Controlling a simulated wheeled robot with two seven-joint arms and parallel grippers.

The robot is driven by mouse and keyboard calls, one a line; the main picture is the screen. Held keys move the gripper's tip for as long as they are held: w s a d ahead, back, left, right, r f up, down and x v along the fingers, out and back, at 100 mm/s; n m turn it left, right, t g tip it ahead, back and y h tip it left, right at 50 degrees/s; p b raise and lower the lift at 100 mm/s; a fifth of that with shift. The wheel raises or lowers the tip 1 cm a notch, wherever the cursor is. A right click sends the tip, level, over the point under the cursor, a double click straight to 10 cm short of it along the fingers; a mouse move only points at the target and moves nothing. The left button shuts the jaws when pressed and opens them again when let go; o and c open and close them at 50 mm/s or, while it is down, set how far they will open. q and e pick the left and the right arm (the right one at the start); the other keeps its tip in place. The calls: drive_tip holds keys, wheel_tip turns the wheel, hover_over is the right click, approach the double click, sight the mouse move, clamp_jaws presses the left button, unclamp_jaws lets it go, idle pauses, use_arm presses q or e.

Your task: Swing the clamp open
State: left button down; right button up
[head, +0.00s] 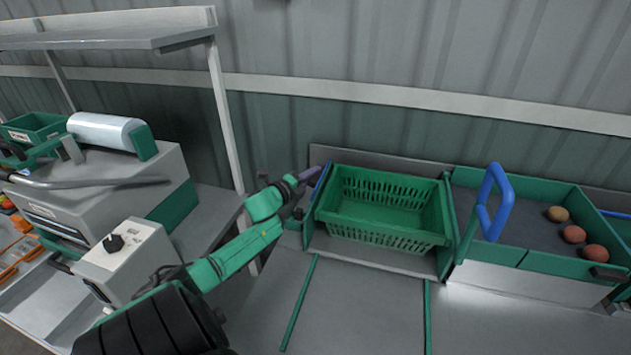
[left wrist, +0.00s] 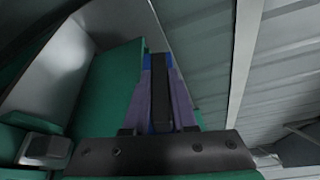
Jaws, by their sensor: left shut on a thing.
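A blue bar (head: 321,181), which looks like the clamp, stands at the left side of a green slotted crate (head: 388,240). My left gripper (head: 312,174) reaches in from the left, with its purple fingers at this bar. It is shut on the bar. In the left wrist view the purple fingers (left wrist: 162,100) flank a dark strip, with a little blue showing beside them; the fingers hide most of the bar. The bar's hinge is too small to make out. My right gripper is not in view.
A blue loop handle (head: 490,205) rises at the left end of a green-walled tray (head: 545,262) holding several tomatoes. A machine with a white roll (head: 105,131) stands at the left, near a shelf post (head: 222,115). The grey bench (head: 360,305) before the crate is clear.

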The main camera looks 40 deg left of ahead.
use_arm(q)
drive_tip(key=shift+s+a+f+n+t+b, duration=0.1)
drive_tip(key=shift+a+f+n+t+b, duration=0.2)
drive_tip(key=shift+n+b, duration=0.5)
drive_tip(key=shift+s+a+f+n+t+b, duration=0.1)
drive_tip(key=shift+f+n+t+b, duration=0.1)
drive_tip(key=shift+n+t+b, duration=0.5)
drive_tip(key=shift+s+a+f+n+t+b, duration=0.1)
drive_tip(key=shift+a+f+n+b, duration=0.15)
drive_tip(key=shift+n+b, duration=0.55)
drive_tip(key=shift+d+n, duration=0.1)
drive_tip(key=shift+n, duration=0.2)
drive_tip(key=c, duration=0.7)
unclamp_jaws()
